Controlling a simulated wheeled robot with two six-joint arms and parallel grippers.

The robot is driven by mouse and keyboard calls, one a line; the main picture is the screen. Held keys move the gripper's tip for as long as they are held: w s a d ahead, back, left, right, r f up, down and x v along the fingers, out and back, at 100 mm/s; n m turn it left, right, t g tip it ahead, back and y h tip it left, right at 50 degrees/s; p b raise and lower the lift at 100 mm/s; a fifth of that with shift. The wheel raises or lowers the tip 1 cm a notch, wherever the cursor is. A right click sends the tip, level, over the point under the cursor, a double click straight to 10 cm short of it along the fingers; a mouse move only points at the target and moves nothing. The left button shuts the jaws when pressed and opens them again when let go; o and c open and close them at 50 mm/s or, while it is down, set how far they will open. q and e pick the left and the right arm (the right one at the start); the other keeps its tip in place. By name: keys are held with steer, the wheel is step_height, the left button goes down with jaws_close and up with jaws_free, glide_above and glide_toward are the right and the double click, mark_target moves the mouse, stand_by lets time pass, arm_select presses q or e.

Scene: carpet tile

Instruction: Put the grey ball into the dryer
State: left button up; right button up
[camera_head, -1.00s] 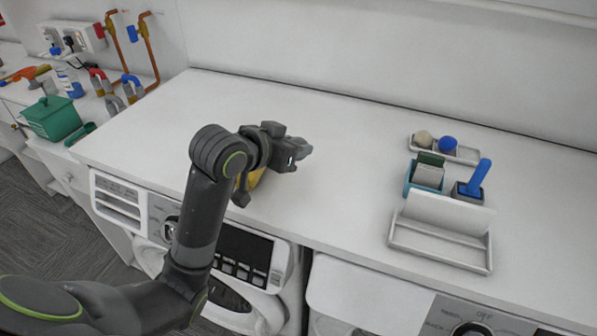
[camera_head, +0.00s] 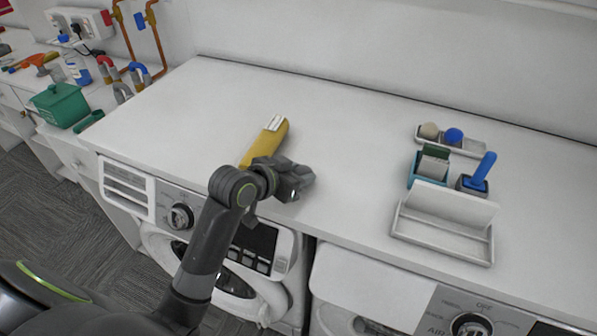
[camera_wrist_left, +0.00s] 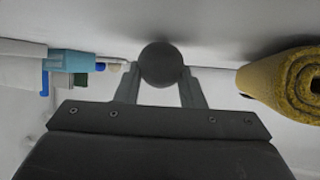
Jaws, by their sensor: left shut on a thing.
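The grey ball (camera_wrist_left: 161,64) is dark and round in the left wrist view, between the fingertips of my left gripper (camera_wrist_left: 160,84), which is shut on it. In the head view my left gripper (camera_head: 292,190) is over the white counter near its front edge, and the ball cannot be made out there. The washer-like machine (camera_head: 180,217) with a round door stands below the counter at left. Another machine (camera_head: 440,312), its panel marked "AIR", stands at the lower right; it may be the dryer, and its door is mostly out of frame. My right gripper is not in view.
A rolled yellow mat (camera_head: 262,142) lies just behind my left gripper. On the right are a white tray (camera_head: 442,240), a teal holder (camera_head: 411,178), a blue-handled brush (camera_head: 482,170) and a tray with a beige and a blue ball (camera_head: 453,136). The middle counter is clear.

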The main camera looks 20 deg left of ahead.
arm_select(q)
steer(key=o, duration=0.6)
steer(key=shift+f, duration=0.15)
steer(key=shift+c, duration=0.2)
steer(key=o, duration=0.4)
